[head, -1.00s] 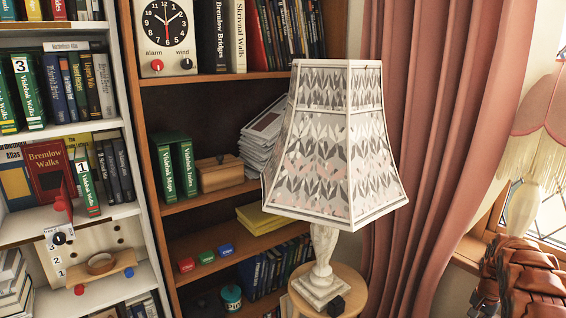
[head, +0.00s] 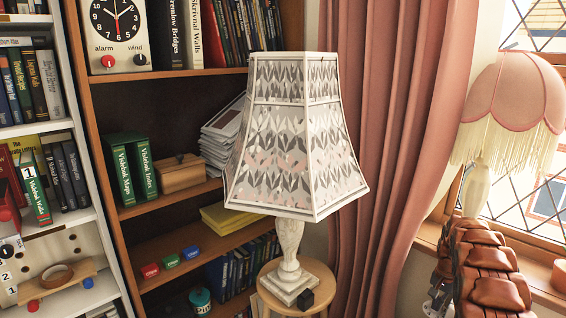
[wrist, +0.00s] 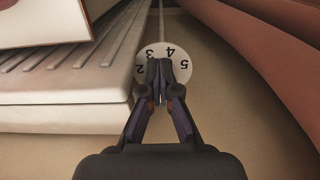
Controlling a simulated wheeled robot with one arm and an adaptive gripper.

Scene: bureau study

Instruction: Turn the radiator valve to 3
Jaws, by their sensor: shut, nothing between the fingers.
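In the wrist view the valve dial (wrist: 178,56) is a pale round disc with dark numbers facing me upside down. A 2 shows at its left, a 4 at the top and a 5 at its right; the mark between 2 and 4 looks like a 3. My gripper (wrist: 160,70) is shut and empty, its fingertips over the dial's middle and lower part, hiding them. I cannot tell whether they touch it. No pointer mark is readable. The dial and my gripper are outside the head view.
A white ribbed radiator-like body (wrist: 60,85) lies left of the dial. A reddish curved surface (wrist: 270,50) is at right. In the head view a lamp (head: 297,150) stands on a round stool (head: 262,275) before a bookcase (head: 165,218), beside pink curtains (head: 380,130).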

